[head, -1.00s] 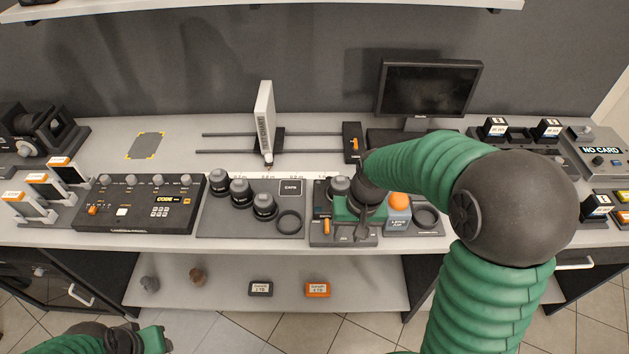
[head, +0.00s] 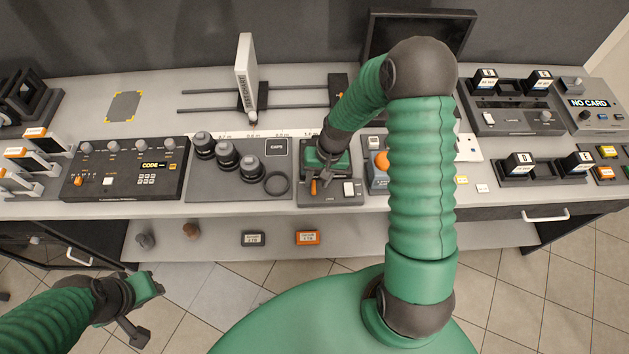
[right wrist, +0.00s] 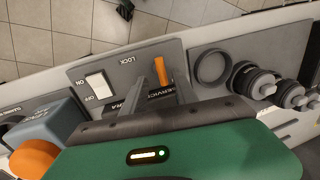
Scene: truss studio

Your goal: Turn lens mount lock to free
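The lock panel (head: 335,194) has an orange lever (head: 314,187) at its front left and a white switch (head: 349,188) on its right. In the right wrist view, the lever (right wrist: 166,69) stands beside the LOCK lettering, and the white ON/OFF switch (right wrist: 97,84) is left of it. My right gripper (right wrist: 162,82) points down at the panel with its fingers apart, close to the lever. I cannot tell whether they touch it. The gripper (head: 320,165) hides the panel's back part in the head view. My left gripper (head: 145,305) is low at left, away from the counter; its fingers are unclear.
Left of the panel is a tray with several black lenses (head: 227,155) and a ring (head: 277,184). Right of it stands a blue-grey block with an orange top (head: 382,160), partly behind my arm. A monitor (head: 420,35) and rail chart (head: 246,70) are behind.

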